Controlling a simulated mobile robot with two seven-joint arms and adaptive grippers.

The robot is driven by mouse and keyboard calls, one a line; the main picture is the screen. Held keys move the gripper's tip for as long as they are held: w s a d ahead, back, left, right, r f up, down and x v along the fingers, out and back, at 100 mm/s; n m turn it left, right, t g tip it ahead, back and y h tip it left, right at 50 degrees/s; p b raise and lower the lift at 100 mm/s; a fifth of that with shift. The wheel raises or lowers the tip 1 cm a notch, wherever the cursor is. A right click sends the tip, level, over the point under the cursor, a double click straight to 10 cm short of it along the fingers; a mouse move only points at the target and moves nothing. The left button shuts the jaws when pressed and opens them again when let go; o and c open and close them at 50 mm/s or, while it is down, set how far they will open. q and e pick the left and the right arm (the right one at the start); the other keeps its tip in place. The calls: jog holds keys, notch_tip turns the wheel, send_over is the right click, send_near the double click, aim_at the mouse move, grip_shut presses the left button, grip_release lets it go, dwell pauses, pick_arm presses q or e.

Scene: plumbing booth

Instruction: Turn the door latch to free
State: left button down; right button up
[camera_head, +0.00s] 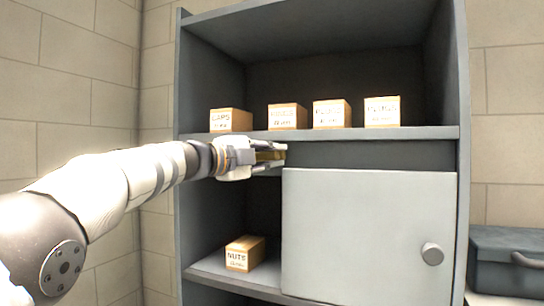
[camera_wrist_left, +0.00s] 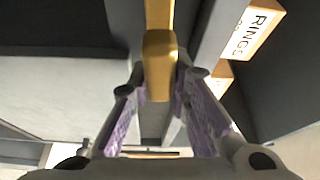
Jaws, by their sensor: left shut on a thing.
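The brass door latch (camera_head: 268,156) is at the upper left corner of the pale grey cabinet door (camera_head: 365,228), just under the shelf edge. My left gripper (camera_head: 278,153) reaches in from the left and is shut on the latch. In the left wrist view the brass latch (camera_wrist_left: 160,55) runs up from between the two purple-padded fingers. The fingers partly hide the latch in the head view, so its exact angle is hard to tell. The door looks closed, with a round knob (camera_head: 432,254) at its right side. My right gripper is not in view.
The grey cabinet (camera_head: 464,120) holds several small labelled boxes on the shelf above, such as the caps box (camera_head: 230,121). The nuts box (camera_head: 245,254) sits in the open lower left bay. A dark case (camera_head: 505,258) stands at the right. The floor space is not visible.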

pick_arm(q)
jog(key=shift+m, duration=0.6)
jog(key=c, duration=1.5)
grip_release()
